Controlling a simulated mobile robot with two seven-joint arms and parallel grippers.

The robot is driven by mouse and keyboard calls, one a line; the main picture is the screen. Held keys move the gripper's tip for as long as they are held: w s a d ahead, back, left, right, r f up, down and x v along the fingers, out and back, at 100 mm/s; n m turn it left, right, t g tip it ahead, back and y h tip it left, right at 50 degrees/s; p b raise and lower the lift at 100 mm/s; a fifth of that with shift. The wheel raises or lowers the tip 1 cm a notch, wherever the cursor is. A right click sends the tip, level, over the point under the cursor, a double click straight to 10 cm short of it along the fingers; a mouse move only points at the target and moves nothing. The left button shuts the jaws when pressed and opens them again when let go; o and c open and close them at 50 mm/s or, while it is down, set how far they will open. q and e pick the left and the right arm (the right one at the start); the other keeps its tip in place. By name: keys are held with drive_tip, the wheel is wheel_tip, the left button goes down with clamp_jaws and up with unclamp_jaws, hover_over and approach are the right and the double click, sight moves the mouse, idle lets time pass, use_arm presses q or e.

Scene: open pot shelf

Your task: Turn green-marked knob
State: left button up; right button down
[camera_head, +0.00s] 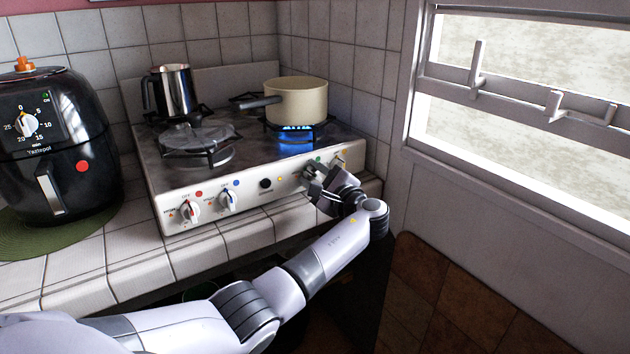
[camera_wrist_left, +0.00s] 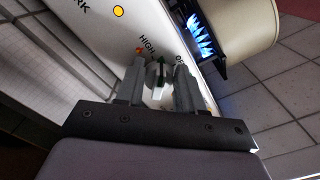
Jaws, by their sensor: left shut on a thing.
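The green-marked knob (camera_wrist_left: 159,78) is on the white front panel of the stove. In the left wrist view it sits between the two fingers, with its green pointer up and "HIGH" printed beside it. My left gripper (camera_wrist_left: 159,85) is shut on this knob. In the head view my left gripper (camera_head: 314,178) is at the right part of the panel and hides most of the knob. A blue flame (camera_head: 296,137) burns under the cream pot (camera_head: 297,100) on the right burner. My right gripper is in neither view.
Knobs with a red mark (camera_head: 189,210) and a blue mark (camera_head: 228,199) are at the panel's left. A metal jug (camera_head: 174,91) stands on the back burner. A black air fryer (camera_head: 48,148) stands on the left counter. A window (camera_head: 530,100) is at right.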

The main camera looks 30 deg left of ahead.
use_arm(q)
drive_tip(key=shift+f, duration=0.1)
idle(0.4)
drive_tip(key=o, duration=1)
drive_tip(key=shift+d, duration=0.15)
drive_tip(key=v, duration=0.7)
